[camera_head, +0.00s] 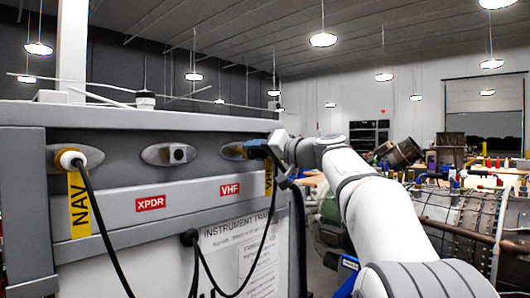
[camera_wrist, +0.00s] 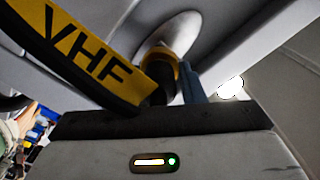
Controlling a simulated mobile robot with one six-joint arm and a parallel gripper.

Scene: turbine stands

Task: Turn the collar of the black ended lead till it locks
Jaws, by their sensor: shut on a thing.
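In the head view, my gripper (camera_head: 258,150) is at the right-hand socket (camera_head: 233,151) of the grey cabinet, above the red VHF label. In the wrist view, my gripper (camera_wrist: 175,88) is shut on the lead's end (camera_wrist: 158,82), which shows a dark collar and some yellow at the round metal socket plate (camera_wrist: 182,32). A blue finger shows on its right side. The yellow VHF tag (camera_wrist: 95,62) hangs from the lead and crosses the view. The gripper hides most of this end in the head view. I cannot tell whether the collar is locked.
A white-ended NAV lead (camera_head: 70,158) sits at the left socket. The middle XPDR socket (camera_head: 178,154) has no lead. A black cable (camera_head: 225,292) loops low across the cabinet front from a dark fitting (camera_head: 190,237). Turbine parts (camera_head: 455,225) stand to the right.

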